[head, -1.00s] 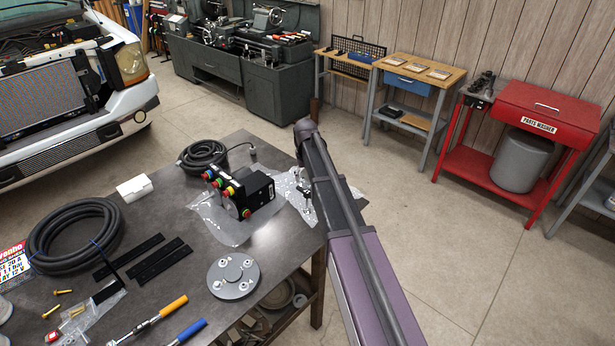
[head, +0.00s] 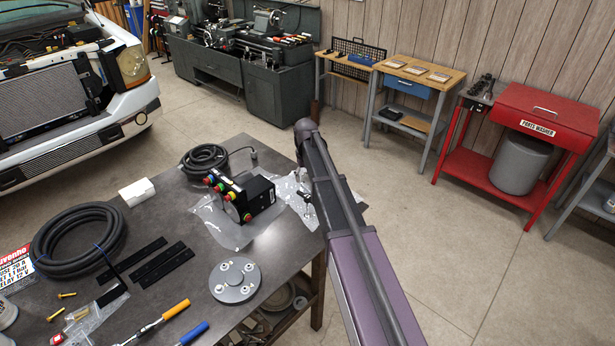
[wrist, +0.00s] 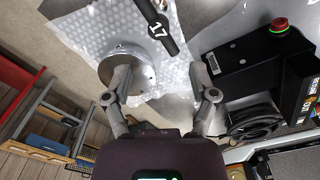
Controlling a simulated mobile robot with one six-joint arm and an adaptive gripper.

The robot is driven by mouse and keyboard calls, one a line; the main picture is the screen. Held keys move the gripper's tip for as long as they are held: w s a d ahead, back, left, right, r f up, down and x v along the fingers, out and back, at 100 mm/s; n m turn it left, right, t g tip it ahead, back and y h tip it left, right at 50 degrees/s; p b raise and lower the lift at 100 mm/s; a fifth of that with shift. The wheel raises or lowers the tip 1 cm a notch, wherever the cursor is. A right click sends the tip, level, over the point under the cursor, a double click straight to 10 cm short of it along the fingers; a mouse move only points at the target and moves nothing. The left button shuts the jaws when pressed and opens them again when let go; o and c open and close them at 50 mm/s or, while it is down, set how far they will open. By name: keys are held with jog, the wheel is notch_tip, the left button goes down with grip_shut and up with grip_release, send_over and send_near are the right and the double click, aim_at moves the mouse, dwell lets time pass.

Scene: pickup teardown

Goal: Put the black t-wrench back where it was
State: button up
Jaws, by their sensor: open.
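In the wrist view, a black bar marked 17, which looks like the black t-wrench (wrist: 153,24), lies across bubble wrap (wrist: 88,38) at the top; its upper part is cut off by the frame. My gripper (wrist: 160,72) is open and empty, with its fingers spread below the bar's lower end. The left finger overlaps a round silver metal piece (wrist: 138,58) on the wrap. In the head view, my arm hides most of this spot at the table's right edge; only part of the bubble wrap (head: 291,187) shows, and I cannot clearly make out the wrench.
A black box with coloured buttons (head: 262,192) stands left of the wrap and shows close to the right finger in the wrist view (wrist: 255,65). A grey disc (head: 235,293), coiled hose (head: 40,249) and black strips (head: 160,265) lie on the dark table (head: 190,235). Open floor lies right.

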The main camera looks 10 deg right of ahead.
jog(key=s+m, duration=0.1)
jog(key=s, duration=2.8)
jog(key=shift+d, duration=0.3)
jog(key=shift+s, duration=0.1)
jog(key=shift+f, duration=0.1)
